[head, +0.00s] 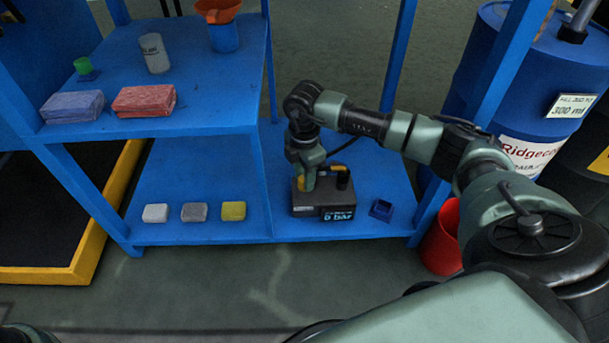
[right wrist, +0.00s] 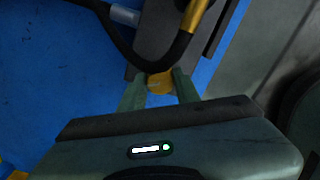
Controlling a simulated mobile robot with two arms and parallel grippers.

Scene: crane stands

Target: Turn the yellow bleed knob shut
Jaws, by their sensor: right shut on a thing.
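The yellow bleed knob (right wrist: 160,83) sits on a dark box-shaped unit (head: 324,211) on the lower blue shelf. The unit's display reads what looks like "0 bar". My right gripper (head: 307,180) reaches down to the unit's left part, and its two fingers (right wrist: 160,90) close on either side of the knob in the right wrist view. In the head view the fingers largely hide the knob. A black hose and a yellow fitting (right wrist: 197,14) pass close to the fingers. My left gripper is not in view.
A small blue holder (head: 381,209) stands right of the unit. White, grey and yellow blocks (head: 233,211) lie to its left. A red bucket (head: 441,238) and blue drum (head: 540,80) stand at right. Blue shelf posts (head: 398,56) flank my right arm.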

